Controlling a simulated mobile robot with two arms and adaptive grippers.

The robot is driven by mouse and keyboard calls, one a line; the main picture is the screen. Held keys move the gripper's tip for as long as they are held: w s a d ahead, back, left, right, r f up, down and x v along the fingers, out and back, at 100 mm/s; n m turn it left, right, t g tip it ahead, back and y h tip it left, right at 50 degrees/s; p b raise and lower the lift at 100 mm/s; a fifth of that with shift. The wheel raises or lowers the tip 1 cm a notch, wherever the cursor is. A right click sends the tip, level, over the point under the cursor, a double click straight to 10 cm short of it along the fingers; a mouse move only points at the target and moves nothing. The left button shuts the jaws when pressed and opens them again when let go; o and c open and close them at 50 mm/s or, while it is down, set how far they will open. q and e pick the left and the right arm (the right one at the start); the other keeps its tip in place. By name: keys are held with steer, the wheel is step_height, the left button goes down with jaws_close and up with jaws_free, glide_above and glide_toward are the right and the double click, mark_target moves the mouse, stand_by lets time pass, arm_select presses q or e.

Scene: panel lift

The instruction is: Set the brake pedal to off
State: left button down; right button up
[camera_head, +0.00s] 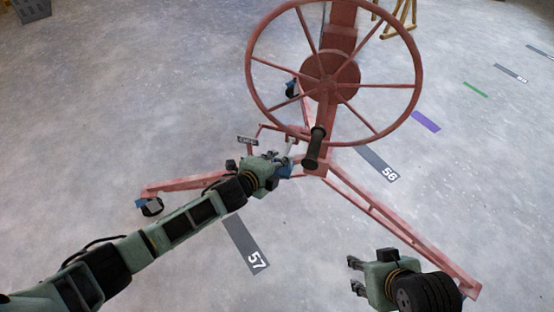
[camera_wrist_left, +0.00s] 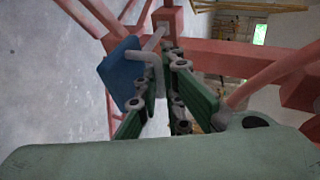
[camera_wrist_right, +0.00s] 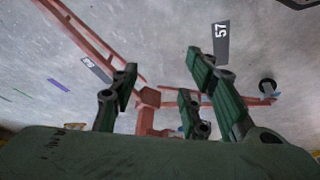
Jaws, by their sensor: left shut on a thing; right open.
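The brake pedal shows as a blue plate (camera_wrist_left: 118,72) on a bent grey rod (camera_wrist_left: 152,62) in the left wrist view. In the head view a bit of its blue plate (camera_head: 285,172) shows low on the red panel lift (camera_head: 330,75), partly covered by my left gripper. My left gripper (camera_head: 288,160) reaches in at the lift's foot, and in the left wrist view its fingers (camera_wrist_left: 168,75) are closed around the grey rod beside the plate. My right gripper (camera_head: 354,275) is open and empty, apart from the lift, over the floor at lower right.
The lift's large spoked wheel (camera_head: 263,102) with its black handle (camera_head: 315,148) stands above and right of my left gripper. Red legs spread out, one (camera_head: 400,225) passing near my right gripper. The floor at left is clear; a grey crate (camera_head: 32,10) stands far off.

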arm_select(q)
steer(key=shift+w+r+p, duration=0.15)
steer(key=shift+r+p, duration=0.15)
steer(key=shift+r, duration=0.1)
steer(key=shift+w+d+r+p, duration=0.1)
steer(key=shift+w+r+p, duration=0.25)
steer(key=shift+r+p, duration=0.45)
steer(key=shift+w+r, duration=0.1)
steer(key=w+r+p, duration=0.1)
steer(key=r+p, duration=0.1)
steer(key=p, duration=0.1)
steer(key=shift+w+d+r, duration=0.15)
steer(key=shift+w+d, duration=0.1)
steer(key=shift+w, duration=0.1)
steer(key=shift+w+r, duration=0.35)
steer(key=shift+r, duration=0.1)
arm_select(e)
step_height(320, 180, down, 10)
steer(key=s+g, duration=0.1)
steer(key=g, duration=0.1)
steer(key=shift+s+f, duration=0.2)
steer(key=shift+s, duration=0.15)
arm_select(q)
steer(key=shift+d, duration=0.1)
steer(key=c, duration=2.2)
jaws_free()
